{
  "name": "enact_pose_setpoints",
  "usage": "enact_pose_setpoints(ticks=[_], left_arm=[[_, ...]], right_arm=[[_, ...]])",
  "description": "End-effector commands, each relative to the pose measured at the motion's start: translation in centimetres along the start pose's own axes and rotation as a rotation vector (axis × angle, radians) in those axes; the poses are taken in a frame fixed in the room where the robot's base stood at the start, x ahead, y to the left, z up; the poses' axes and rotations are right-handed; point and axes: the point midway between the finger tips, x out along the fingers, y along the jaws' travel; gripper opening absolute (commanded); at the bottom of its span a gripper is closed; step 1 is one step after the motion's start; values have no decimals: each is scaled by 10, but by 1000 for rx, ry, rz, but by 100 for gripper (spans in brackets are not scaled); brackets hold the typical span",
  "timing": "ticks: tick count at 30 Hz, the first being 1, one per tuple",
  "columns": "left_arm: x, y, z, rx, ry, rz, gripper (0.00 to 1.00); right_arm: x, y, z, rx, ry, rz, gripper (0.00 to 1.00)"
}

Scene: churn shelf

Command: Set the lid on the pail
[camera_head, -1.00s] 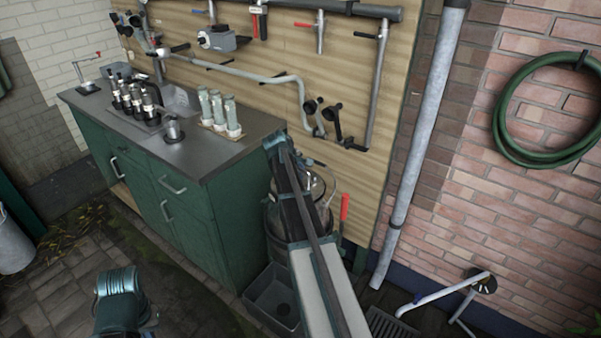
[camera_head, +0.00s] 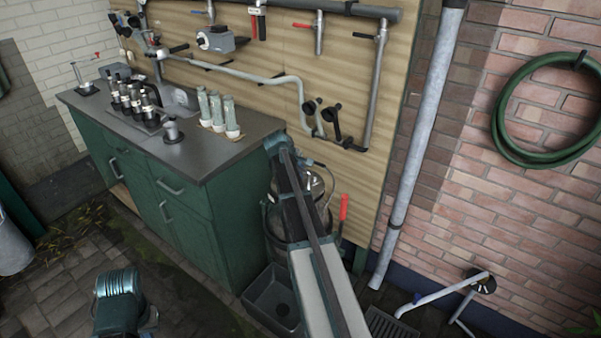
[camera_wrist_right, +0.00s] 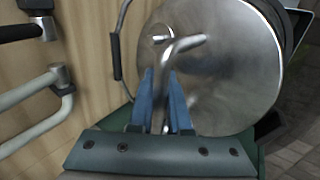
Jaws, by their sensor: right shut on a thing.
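The lid (camera_wrist_right: 235,75) is a round, shiny metal disc with a bent bar handle (camera_wrist_right: 184,45) and fills much of the right wrist view. My right gripper (camera_wrist_right: 163,82) has its blue fingers shut on this handle. In the head view the lid (camera_head: 317,187) shows partly behind my right arm, at the pail's top. The pail (camera_head: 275,215) stands beside the green cabinet, mostly hidden by that arm. I cannot tell whether the lid touches its rim. Part of my left arm shows at the lower left of the head view; its fingers do not show.
The green cabinet (camera_head: 200,205) stands left of the pail, with bottles and fittings on top. A grey basin (camera_head: 272,297) sits on the ground in front. Pipes and a wooden panel (camera_head: 265,110) rise behind. A red-handled lever (camera_head: 344,206) is close to the pail's right.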

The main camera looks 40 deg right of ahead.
Motion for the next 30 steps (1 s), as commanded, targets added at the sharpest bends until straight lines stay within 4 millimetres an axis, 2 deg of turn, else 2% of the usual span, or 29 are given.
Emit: enact_pose_setpoints(ticks=[22,23,24,28,30], left_arm=[[2,0,0,0,0,0,0],[2,0,0,0,0,0,0],[2,0,0,0,0,0,0],[2,0,0,0,0,0,0],[2,0,0,0,0,0,0]], right_arm=[[2,-2,0,0,0,1,0],[2,-2,0,0,0,1,18],[2,-2,0,0,0,1,25],[2,-2,0,0,0,1,48],[2,-2,0,0,0,1,51]])
